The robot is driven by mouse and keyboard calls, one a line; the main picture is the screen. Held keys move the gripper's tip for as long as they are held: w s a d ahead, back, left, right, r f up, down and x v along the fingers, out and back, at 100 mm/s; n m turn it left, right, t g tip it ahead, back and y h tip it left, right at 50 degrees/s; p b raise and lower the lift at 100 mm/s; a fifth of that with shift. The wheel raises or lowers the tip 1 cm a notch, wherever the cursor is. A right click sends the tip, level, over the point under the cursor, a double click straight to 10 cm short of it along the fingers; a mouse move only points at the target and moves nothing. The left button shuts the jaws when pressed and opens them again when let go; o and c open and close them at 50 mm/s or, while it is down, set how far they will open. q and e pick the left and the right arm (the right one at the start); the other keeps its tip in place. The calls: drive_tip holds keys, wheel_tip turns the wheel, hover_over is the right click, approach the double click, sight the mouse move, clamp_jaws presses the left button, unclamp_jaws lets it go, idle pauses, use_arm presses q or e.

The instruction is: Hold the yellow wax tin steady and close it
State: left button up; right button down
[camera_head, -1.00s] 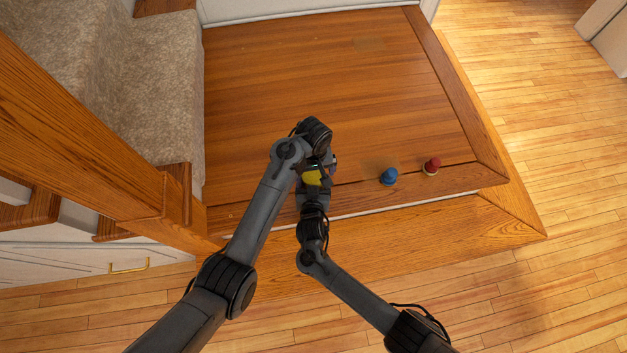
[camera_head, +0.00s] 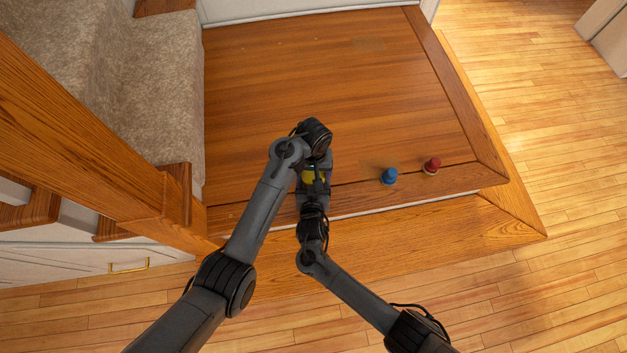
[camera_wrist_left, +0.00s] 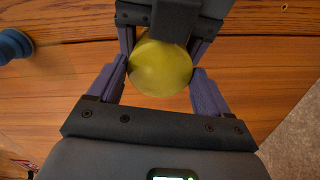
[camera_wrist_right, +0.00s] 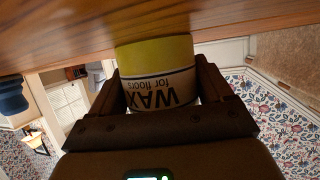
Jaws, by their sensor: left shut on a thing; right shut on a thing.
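The wax tin (camera_wrist_right: 158,90) stands upright on the wood, which is overhead in the inverted right wrist view. It has a yellow lower band and a pale label reading "WAX for floors". My right gripper (camera_wrist_right: 160,88) is shut on its body from the side. Its round yellow top (camera_wrist_left: 160,68) shows in the left wrist view, between the fingers of my left gripper (camera_wrist_left: 158,82), which is shut on it from above. In the head view the yellow top (camera_head: 311,177) is partly covered by my grippers. The seam between top and body is hidden.
A blue-topped item (camera_head: 389,176) and a red-topped item (camera_head: 432,166) stand to the right on the wooden landing (camera_head: 330,75). The landing's front edge runs close by the tin. Carpeted stairs and a wooden rail (camera_head: 80,135) are at left. The landing behind is clear.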

use_arm(q)
drive_tip(key=m, duration=0.7)
drive_tip(key=o, duration=1.1)
drive_tip(key=shift+r, duration=2.2)
